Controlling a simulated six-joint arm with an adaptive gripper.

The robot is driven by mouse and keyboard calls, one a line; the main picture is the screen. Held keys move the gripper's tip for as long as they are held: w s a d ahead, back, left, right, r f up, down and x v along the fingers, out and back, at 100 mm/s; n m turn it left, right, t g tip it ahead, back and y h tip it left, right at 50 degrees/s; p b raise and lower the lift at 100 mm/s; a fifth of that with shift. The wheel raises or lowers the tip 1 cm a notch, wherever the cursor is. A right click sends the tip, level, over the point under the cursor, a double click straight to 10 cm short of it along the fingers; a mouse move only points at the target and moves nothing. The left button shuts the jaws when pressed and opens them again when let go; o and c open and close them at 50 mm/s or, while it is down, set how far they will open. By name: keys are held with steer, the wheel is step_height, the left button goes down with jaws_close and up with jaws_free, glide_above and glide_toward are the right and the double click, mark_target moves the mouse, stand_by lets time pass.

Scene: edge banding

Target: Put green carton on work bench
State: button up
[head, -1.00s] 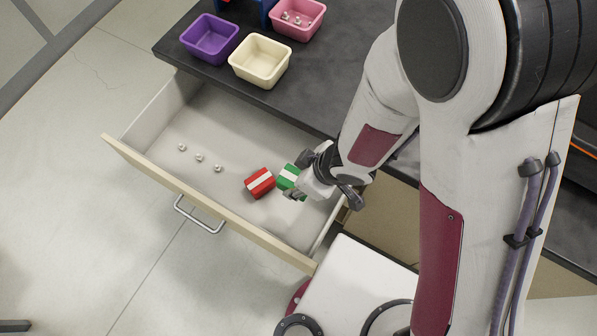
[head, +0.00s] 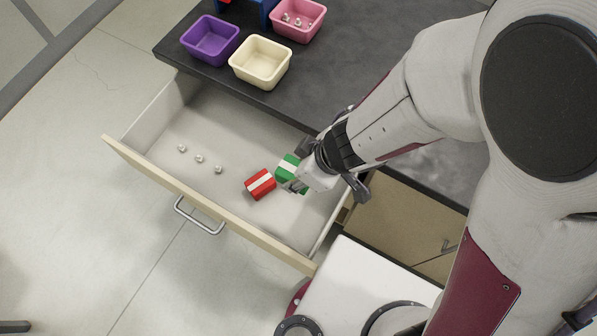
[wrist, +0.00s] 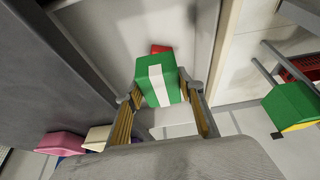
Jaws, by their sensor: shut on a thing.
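The green carton (head: 288,167) with a white stripe is in my gripper (head: 296,172), over the right part of the open drawer. In the wrist view the green carton (wrist: 157,82) sits between the two fingers of my gripper (wrist: 165,92), which are shut on it. My gripper hides part of the carton in the head view. The work bench (head: 190,62) is the dark top behind the drawer. The carton is apart from the bench top.
A red carton (head: 260,184) and several small metal pieces (head: 199,159) lie in the drawer (head: 205,208). Purple (head: 210,40), cream (head: 260,62) and pink (head: 297,20) bins stand on the bench's left part. The bench top right of them looks clear.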

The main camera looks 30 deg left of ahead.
mark_target(291, 168)
steer(key=shift+r, duration=2.75)
